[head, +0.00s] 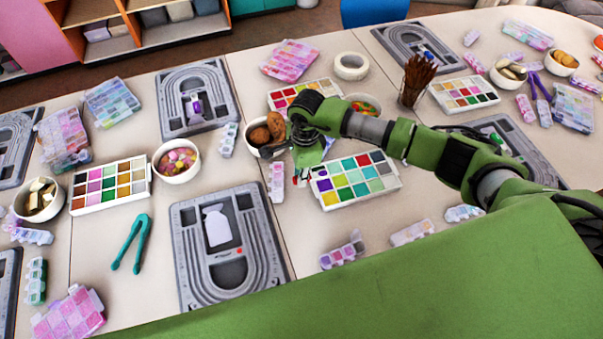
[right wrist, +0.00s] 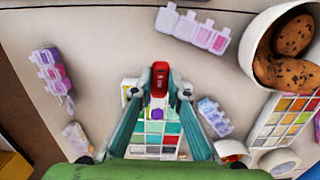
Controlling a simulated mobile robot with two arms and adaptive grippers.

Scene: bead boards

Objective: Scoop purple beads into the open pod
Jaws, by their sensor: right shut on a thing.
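My right gripper (right wrist: 160,82) points down at the left edge of a white bead palette (right wrist: 155,140) with coloured compartments. Its fingers close around a small red piece, perhaps a scoop (right wrist: 160,68); its far end is hard to make out. In the head view the right gripper (head: 299,165) partly covers the palette's (head: 363,198) left corner, where a purple compartment (head: 323,185) shows. A pod strip with purple contents (head: 343,251) lies in front of the palette; it also shows in the right wrist view (right wrist: 50,70). I cannot tell which pod is open. My left gripper is out of view.
A bowl of brown cookies (head: 256,135) stands close left of the gripper. Pale pod strips (head: 277,182) (head: 411,233) lie around the palette. A grey bead board (head: 188,220) and teal tweezers (head: 132,243) are left. A brush cup (head: 410,96) stands behind. Bare table shows in front of the palette.

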